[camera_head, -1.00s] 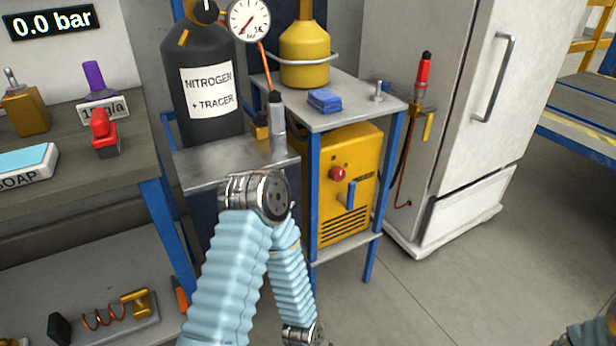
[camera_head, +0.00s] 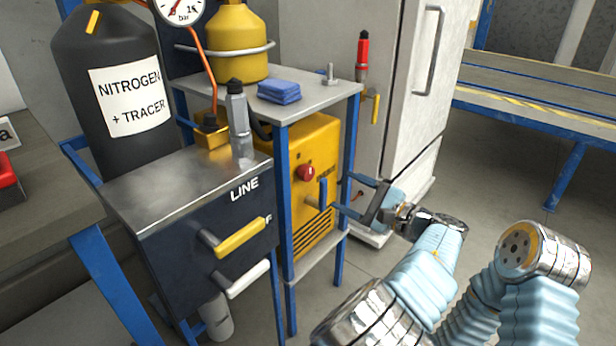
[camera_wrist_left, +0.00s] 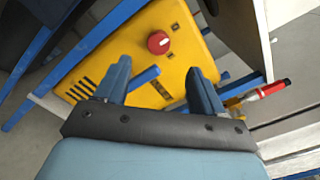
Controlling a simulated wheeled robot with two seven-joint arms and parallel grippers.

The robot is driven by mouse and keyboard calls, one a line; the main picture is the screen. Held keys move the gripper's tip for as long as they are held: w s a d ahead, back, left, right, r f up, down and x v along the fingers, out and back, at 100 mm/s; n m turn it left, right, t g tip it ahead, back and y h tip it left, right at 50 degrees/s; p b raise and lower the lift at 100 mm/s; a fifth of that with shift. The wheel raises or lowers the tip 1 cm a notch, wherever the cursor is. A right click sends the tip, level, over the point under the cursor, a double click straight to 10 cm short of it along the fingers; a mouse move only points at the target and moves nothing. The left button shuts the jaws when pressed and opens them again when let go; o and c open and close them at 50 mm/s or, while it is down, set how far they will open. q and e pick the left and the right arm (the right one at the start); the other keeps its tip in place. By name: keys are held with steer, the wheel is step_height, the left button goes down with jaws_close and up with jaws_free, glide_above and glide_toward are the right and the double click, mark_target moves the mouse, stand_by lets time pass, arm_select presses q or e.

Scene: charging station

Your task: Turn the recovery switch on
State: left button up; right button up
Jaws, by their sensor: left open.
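The yellow recovery unit (camera_head: 310,150) stands on the lower shelf of a blue-framed stand. On its front are a red round knob (camera_head: 306,172) and, below it, a blue lever (camera_head: 323,193). In the left wrist view the knob (camera_wrist_left: 158,42) is beyond the fingertips and the blue lever (camera_wrist_left: 145,78) shows between the fingers. My left gripper (camera_head: 347,192) is open and empty, just right of the lever in the head view; it also shows in the left wrist view (camera_wrist_left: 158,68). I cannot tell whether a finger touches the lever. My right gripper is out of view.
A blue stand leg (camera_head: 349,140) rises close to my left gripper. A dark box marked LINE (camera_head: 190,215), with yellow and white handles, stands left of the unit. A white fridge (camera_head: 345,40) is behind.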

mark_target(310, 174)
arm_select(q)
steer(key=x, duration=1.1)
steer(key=shift+w+f, duration=0.1)
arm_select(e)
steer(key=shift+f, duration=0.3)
arm_select(q)
steer(key=c, duration=1.1)
steer(key=shift+o, duration=0.2)
steer(key=shift+m+p, duration=0.3)
steer(key=shift+p, duration=0.2)
steer(key=m+p, duration=0.1)
steer(key=p, duration=0.1)
steer(key=m+p, duration=0.2)
steer(key=p, duration=0.1)
steer(key=m+p, duration=0.1)
steer(key=p, duration=0.1)
steer(key=shift+r+p, duration=0.3)
steer(key=shift+p, duration=0.1)
steer(key=shift+f+m+p, duration=0.25)
steer(key=shift+m+p, duration=0.8)
steer(key=shift+m, duration=0.15)
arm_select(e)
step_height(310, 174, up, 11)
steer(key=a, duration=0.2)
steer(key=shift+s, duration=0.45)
